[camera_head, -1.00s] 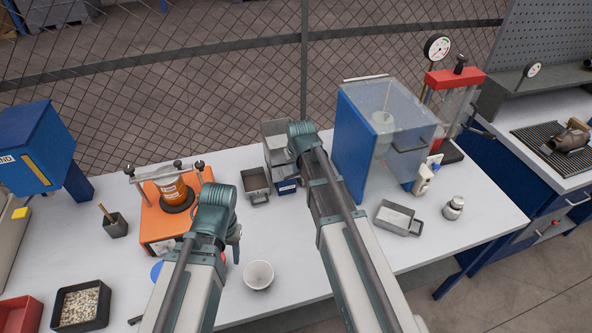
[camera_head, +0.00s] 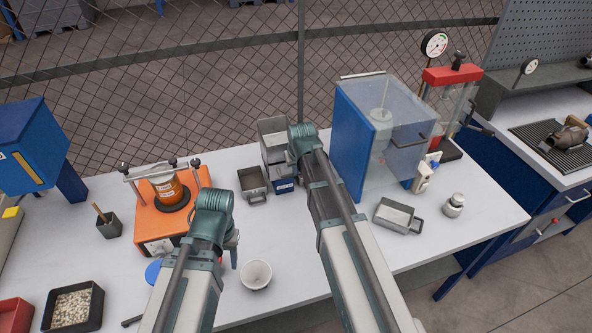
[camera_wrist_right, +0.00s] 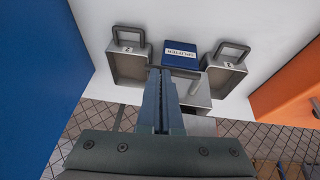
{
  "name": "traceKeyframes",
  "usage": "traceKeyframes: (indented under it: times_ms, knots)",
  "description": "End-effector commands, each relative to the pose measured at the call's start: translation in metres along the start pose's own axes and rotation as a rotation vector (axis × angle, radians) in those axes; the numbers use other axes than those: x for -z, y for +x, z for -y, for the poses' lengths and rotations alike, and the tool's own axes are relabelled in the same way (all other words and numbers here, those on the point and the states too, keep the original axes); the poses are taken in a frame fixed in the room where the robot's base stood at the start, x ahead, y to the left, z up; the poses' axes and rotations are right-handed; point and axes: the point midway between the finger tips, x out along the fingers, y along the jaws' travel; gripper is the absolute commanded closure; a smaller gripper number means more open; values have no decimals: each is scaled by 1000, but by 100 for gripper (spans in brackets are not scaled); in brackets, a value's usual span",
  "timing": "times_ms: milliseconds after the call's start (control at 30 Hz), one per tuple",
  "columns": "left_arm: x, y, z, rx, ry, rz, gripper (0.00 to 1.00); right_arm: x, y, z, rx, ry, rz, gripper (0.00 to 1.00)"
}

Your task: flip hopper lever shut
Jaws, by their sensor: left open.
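The splitter with its grey hopper (camera_head: 272,128) and blue front (camera_head: 285,185) stands at the back middle of the white table in the head view. In the right wrist view its blue labelled front (camera_wrist_right: 180,52) lies between two grey pans, with the light hopper (camera_wrist_right: 198,96) beside the fingers. I cannot make out the lever clearly. My right gripper (camera_wrist_right: 162,73) is shut at the splitter; contact cannot be told. In the head view it is hidden behind my right arm. My left gripper (camera_head: 233,256) is open, partly hidden by its arm, near the white bowl.
An orange sieve shaker (camera_head: 158,222) is left, a blue clear-fronted cabinet (camera_head: 352,145) right. A white bowl (camera_head: 256,275) stands near the front edge.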

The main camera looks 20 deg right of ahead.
Motion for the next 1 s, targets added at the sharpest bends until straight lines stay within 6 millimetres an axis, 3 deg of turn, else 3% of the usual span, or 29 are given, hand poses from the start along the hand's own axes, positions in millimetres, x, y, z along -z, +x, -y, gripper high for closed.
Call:
traceKeyframes:
  times_ms: [233,1000]
  knots:
    - [0,0,0,0,0,0,50,-4,0,-2,-4,-1,14,100]
    - [-1,-24,2,0,1,0,50,5,-23,-2,-2,0,9,100]
